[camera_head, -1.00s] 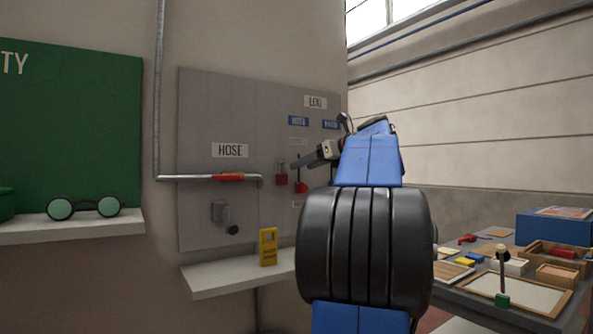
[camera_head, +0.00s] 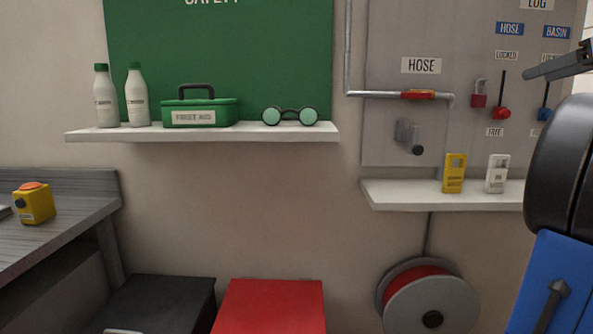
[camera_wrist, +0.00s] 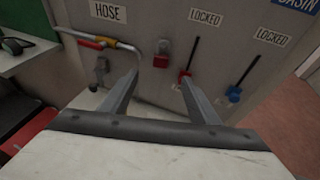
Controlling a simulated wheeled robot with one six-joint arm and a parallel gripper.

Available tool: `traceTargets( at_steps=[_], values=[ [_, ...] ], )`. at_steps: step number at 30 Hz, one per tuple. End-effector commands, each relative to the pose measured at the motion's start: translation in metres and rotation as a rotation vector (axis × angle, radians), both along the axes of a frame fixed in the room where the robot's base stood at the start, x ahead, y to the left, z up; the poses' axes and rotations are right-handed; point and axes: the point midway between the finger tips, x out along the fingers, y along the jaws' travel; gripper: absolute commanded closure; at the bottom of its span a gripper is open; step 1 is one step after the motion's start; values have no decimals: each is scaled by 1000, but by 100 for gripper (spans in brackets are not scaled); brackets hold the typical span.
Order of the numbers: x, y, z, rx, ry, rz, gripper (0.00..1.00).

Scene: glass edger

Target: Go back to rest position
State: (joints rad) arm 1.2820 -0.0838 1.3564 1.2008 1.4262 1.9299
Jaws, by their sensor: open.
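My gripper (camera_wrist: 160,95) is open and empty in the wrist view, its two grey fingers spread apart in front of the grey hose board (camera_wrist: 150,60). In the head view a grey finger of my gripper shows at the right edge, over the right side of the board (camera_head: 400,135). The rest of the gripper is hidden or out of the picture there. A red padlock (camera_head: 479,95) and a red-handled lever (camera_head: 501,110) hang on the board; the wrist view shows the padlock (camera_wrist: 161,55) beyond and between the fingers, apart from them.
A hose reel (camera_head: 432,302) is below. Left are a shelf with a first aid box (camera_head: 200,112) and goggles (camera_head: 290,116), a red bin (camera_head: 270,305) and a workbench (camera_head: 60,215).

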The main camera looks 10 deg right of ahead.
Motion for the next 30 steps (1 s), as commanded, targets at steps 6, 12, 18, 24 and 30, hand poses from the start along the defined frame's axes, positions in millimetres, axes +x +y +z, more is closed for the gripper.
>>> traceTargets(
  at_steps=[6,12,18,24,30],
  values=[
    [24,43,-32,-118,64,82,44],
    [46,111,-86,-328,159,233,44],
    [53,178,-143,-554,237,411,44],
    [45,241,-201,-791,294,613,44],
    [25,297,-259,-1038,324,837,44]
  ],
)
